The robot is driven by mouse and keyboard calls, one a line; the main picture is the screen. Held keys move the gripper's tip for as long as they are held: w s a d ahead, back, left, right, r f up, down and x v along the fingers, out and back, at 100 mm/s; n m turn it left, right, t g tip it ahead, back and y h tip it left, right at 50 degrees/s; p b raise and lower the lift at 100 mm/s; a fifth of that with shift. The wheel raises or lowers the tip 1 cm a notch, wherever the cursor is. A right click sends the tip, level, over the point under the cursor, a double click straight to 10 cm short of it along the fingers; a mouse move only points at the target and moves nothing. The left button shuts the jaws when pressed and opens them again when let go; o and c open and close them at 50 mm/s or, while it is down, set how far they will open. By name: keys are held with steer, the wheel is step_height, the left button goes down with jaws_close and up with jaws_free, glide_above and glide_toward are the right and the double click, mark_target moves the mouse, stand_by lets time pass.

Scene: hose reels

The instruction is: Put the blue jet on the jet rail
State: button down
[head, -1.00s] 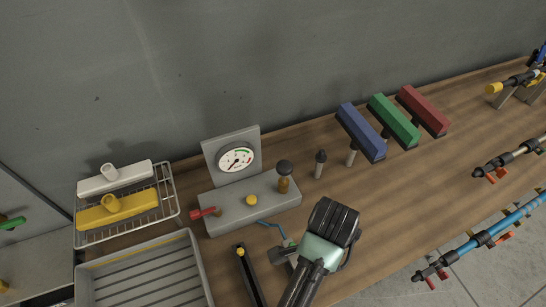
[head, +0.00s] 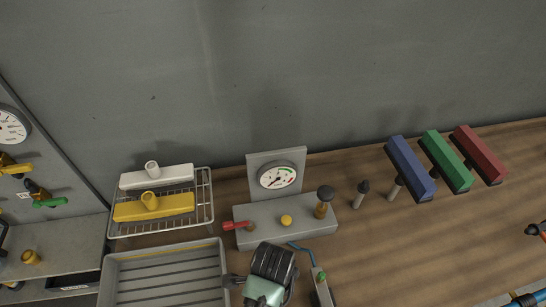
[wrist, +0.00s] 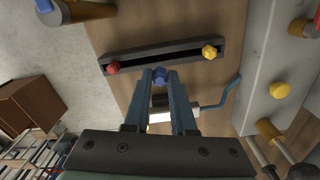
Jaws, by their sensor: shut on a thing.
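A small blue jet (wrist: 160,76) is held between the fingertips of my gripper (wrist: 160,82) in the wrist view. The dark jet rail (wrist: 165,55) lies just beyond the fingertips, with a red jet (wrist: 113,67) at its left end and a yellow jet (wrist: 209,52) near its right end. The blue jet appears beside the rail's near edge, between these two; I cannot tell its height above it. In the head view my gripper (head: 230,281) is at the bottom, beside the slatted grey tray, and the rail is hidden.
The grey gauge block (head: 268,210) has a red lever and knobs. A slatted tray (head: 165,272) and wire rack (head: 205,190) stand left.

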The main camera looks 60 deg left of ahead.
steer(key=shift+f, duration=2.15)
steer(key=shift+f, duration=0.6)
steer(key=c, duration=0.7)
jaws_free()
steer(key=shift+c, duration=0.2)
